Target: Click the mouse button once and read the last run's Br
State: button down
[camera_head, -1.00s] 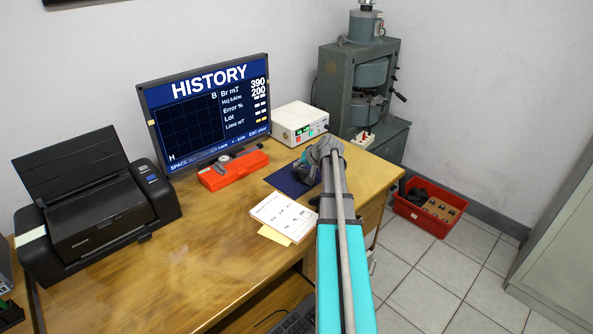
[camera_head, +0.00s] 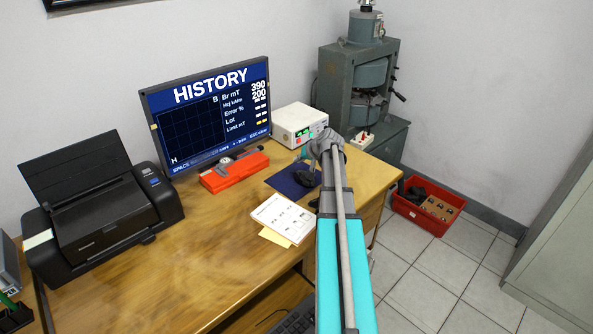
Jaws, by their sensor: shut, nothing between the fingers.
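The monitor (camera_head: 208,113) shows a page headed HISTORY with an empty graph marked B and H. Beside it, "Br mT" reads 390 and "Hcj kA/m" reads 200. Error %, Lot and Limit mT show only dashes. A dark blue mat (camera_head: 283,183) lies on the desk right of the monitor. My arm reaches over the desk, and my gripper (camera_head: 303,178) is at its far end, low over the mat, shut and empty. The mouse is not clearly distinguishable from the dark shapes there. I cannot tell whether my gripper touches it.
A red case with a gauge (camera_head: 232,172) lies before the monitor. A white instrument box (camera_head: 300,125) stands behind the mat, a printed booklet (camera_head: 283,218) in front. A printer (camera_head: 100,205) is at left. A green machine (camera_head: 360,80) and red crate (camera_head: 435,208) are beyond the desk.

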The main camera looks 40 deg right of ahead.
jog(key=shift+r+p, duration=0.55)
jog(key=shift+r, duration=0.3)
dwell(0.3)
jog(key=s+a+r+n+g+y+p, duration=0.1)
jog(key=s+a+n+g+p, duration=0.15)
jog(key=a, duration=1.05)
jog(key=s+a+n+g+p, duration=0.1)
jog(key=a+g+p, duration=0.15)
jog(key=a, duration=0.95)
jog(key=s+a+r+n+g+h+p, duration=0.1)
jog(key=s+a+r+g+p, duration=0.1)
jog(key=s+a, duration=0.4)
jog(key=s+a+r+n+g+h+p, duration=0.1)
jog(key=s+a+r+n+g+p, duration=0.1)
jog(key=s+a, duration=0.5)
jog(key=a+p, duration=0.1)
jog(key=a, duration=0.5)
jog(key=shift+h+p, duration=0.3)
jog(key=shift+p, duration=0.05)
jog(key=shift+a+n, duration=0.1)
jog(key=shift+n, duration=0.15)
dwell(1.5)
